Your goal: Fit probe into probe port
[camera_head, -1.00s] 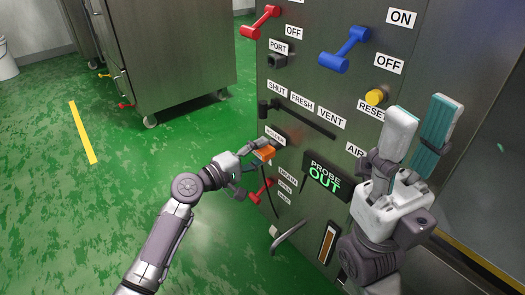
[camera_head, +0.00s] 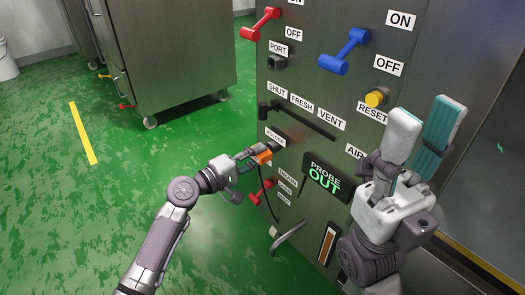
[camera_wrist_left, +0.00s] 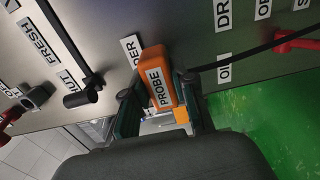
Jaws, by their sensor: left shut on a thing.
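The orange probe (camera_head: 263,156) is held by my left gripper (camera_head: 256,154) in front of the panel's left part. In the left wrist view the probe (camera_wrist_left: 158,82), with its white PROBE label, sits between the two fingers (camera_wrist_left: 160,100). A dark cable hangs below it. The dark square port (camera_head: 278,63) is under the PORT label, higher on the panel and apart from the probe. The display (camera_head: 323,178) reads PROBE OUT. A HOLDER label (camera_head: 275,137) is just above the probe. The probe's front end is hard to see. My right gripper (camera_head: 424,118) is open and empty, fingers upward.
A black lever (camera_head: 300,119) crosses the panel between the port and the probe. Red handles (camera_head: 260,24) and a blue handle (camera_head: 344,52) stick out above. A small red lever (camera_head: 261,192) and a grey handle (camera_head: 287,237) are below.

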